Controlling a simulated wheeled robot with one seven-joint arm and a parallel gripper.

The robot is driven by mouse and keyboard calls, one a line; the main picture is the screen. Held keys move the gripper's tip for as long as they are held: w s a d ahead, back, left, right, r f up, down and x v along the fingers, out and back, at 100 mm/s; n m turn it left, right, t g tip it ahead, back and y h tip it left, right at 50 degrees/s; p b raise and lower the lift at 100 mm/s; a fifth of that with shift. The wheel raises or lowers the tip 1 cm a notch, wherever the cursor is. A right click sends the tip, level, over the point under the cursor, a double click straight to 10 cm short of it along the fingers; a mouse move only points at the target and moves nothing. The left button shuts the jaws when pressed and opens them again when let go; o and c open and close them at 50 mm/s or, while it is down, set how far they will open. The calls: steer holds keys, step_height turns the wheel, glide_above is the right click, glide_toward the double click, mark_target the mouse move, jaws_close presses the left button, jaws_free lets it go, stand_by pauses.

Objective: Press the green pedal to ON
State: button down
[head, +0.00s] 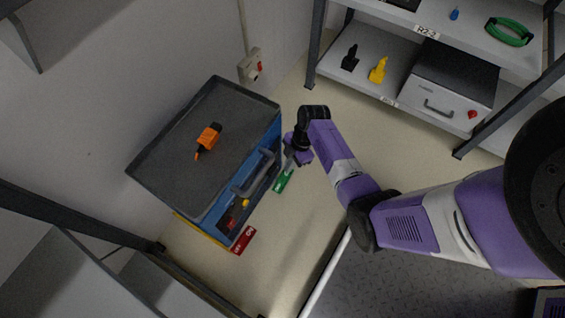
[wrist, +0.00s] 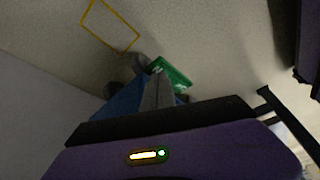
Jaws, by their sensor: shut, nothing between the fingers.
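The green pedal (head: 283,181) sticks out low from the right side of the blue cart (head: 262,150), close to the floor, with white lettering that I cannot read. In the wrist view the green pedal (wrist: 174,76) shows just beyond the grey fingertips. My gripper (head: 288,167) points down beside the cart, over the inner end of the green pedal. Its fingers are shut and empty, and they also show in the wrist view (wrist: 158,78). They hide part of the pedal. I cannot tell whether they touch it or whether it is pressed.
A red pedal (head: 244,240) sits at the cart's near corner. The cart has a grey handle (head: 253,174) and an orange tool (head: 208,139) on its top. A shelf (head: 380,85) stands at the back right. Floor right of the pedals is clear. A yellow floor outline (wrist: 110,25) shows.

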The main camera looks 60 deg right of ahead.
steer(key=shift+f+b, duration=0.55)
steer(key=shift+f, duration=0.2)
steer(key=shift+r, duration=0.1)
stand_by(0.3)
step_height(320, 180, up, 7)
steer(key=p, duration=0.7)
steer(key=shift+s, duration=0.1)
stand_by(0.6)
